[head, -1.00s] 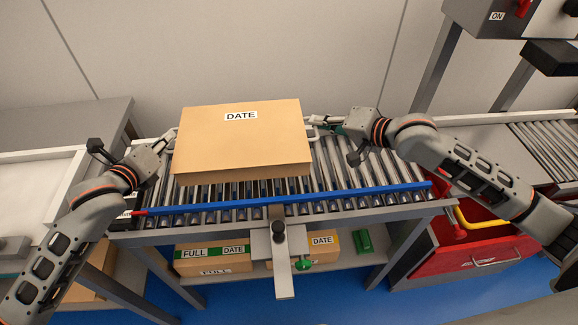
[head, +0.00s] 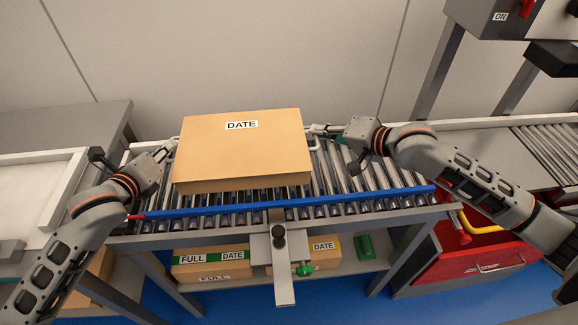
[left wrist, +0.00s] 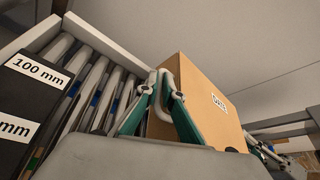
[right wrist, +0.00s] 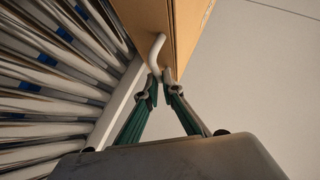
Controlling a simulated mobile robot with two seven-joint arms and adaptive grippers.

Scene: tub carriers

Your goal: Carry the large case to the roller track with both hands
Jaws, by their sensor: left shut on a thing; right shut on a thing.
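The large case (head: 240,155) is a tan box with a DATE label and a white handle at each side. In the head view it is over the roller track (head: 345,185); I cannot tell whether it touches the rollers. My left gripper (head: 170,150) is shut on the handle at its left side; the left wrist view shows the green fingers (left wrist: 165,95) at this handle. My right gripper (head: 318,131) is shut on the handle at its right side. The right wrist view shows the white handle (right wrist: 157,52) between the fingertips (right wrist: 160,82).
A blue bar (head: 290,201) runs along the track's near edge, with a clamp-like stop (head: 278,240) in front. Smaller boxes (head: 212,262) sit on the shelf below. A white tray surface (head: 30,190) is at left, a red drawer unit (head: 480,262) at right. Bare rollers show right of the case.

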